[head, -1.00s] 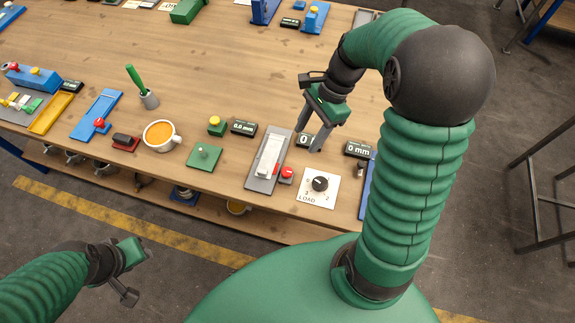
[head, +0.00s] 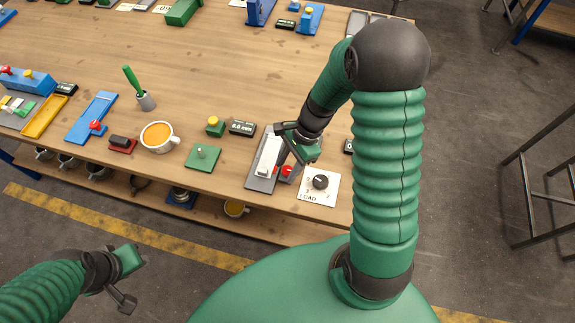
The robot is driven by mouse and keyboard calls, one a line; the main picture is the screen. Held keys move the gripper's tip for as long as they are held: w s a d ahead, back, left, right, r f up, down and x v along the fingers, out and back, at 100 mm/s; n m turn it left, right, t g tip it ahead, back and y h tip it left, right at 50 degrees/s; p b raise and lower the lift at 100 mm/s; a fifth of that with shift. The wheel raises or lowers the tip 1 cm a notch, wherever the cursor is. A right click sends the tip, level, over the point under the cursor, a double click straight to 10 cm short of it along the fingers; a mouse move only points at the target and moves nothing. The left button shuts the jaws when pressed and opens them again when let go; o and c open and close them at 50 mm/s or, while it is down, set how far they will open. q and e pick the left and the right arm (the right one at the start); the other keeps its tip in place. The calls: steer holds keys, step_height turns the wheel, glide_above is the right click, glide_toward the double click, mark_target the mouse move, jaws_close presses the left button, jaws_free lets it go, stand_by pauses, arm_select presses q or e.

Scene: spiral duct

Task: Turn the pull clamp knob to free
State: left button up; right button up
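A grey plate (head: 259,183) near the table's front edge bears a white block (head: 267,158), with a red knob (head: 287,171) at its right side. To the right lies a white card marked LOAD with a black dial knob (head: 320,182). No label names the pull clamp, so I cannot tell which knob belongs to it. My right gripper (head: 290,163) is open over the white block and red knob, its fingers partly covering both; contact cannot be told. My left gripper (head: 128,277) is open and empty, away from the table at lower left.
A green plate with a small knob (head: 202,153), a yellow button (head: 214,122), a display (head: 243,129) and an orange-filled cup (head: 157,136) stand to the left. Another display is partly hidden behind my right arm. The table's middle (head: 220,70) is clear.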

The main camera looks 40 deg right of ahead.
steer(key=shift+c, duration=1.2)
steer(key=shift+d+f, duration=0.1)
steer(key=shift+d, duration=0.45)
jaws_close()
arm_select(q)
steer(key=shift+d, duration=0.3)
steer(key=shift+a+r, duration=0.1)
arm_select(e)
steer(key=shift+a, duration=0.15)
